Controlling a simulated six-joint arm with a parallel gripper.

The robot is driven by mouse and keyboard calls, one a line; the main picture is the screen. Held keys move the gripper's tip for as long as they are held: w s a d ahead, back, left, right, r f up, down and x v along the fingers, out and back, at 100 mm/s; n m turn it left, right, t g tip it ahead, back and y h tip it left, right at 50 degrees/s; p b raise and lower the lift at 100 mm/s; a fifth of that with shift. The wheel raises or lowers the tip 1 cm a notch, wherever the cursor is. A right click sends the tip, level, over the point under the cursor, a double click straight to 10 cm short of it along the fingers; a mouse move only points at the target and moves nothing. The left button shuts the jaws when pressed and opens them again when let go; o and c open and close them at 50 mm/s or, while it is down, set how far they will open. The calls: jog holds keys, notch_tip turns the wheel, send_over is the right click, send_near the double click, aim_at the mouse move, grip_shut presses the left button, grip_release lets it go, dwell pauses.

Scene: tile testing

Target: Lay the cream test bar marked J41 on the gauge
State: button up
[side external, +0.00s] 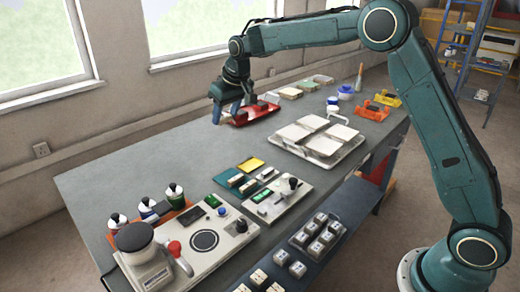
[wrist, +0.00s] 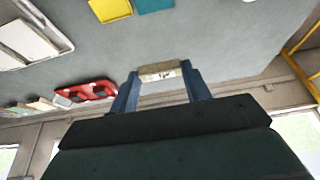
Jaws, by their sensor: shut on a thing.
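My gripper (side external: 228,112) is above the far left part of the bench, beside a red tray (side external: 262,113). In the wrist view my gripper (wrist: 160,72) has its two blue fingers shut on a small cream bar (wrist: 158,71). Dark marks show on the bar's face, too small to read. The bar cannot be made out in the side view. A pale device with a green display (side external: 264,197), which looks like the gauge, stands near the front edge, well away from my gripper.
A teal mat (side external: 229,185) with pale bars and a yellow tray (side external: 251,164) lie left of the device. A white tray of tiles (side external: 322,149) is behind it. A larger machine (side external: 158,262) and several bottles are at front left. The bench's middle left is clear.

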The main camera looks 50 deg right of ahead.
send_over(273, 205)
notch_tip(273, 205, down, 10)
jog(key=shift+s+f, duration=0.5)
jog(key=shift+s, duration=0.25)
jog(key=shift+f, duration=0.1)
jog(key=shift+f, duration=3.1)
jog(key=shift+f, duration=0.25)
jog(key=o, duration=1)
jog(key=shift+c, duration=1.2)
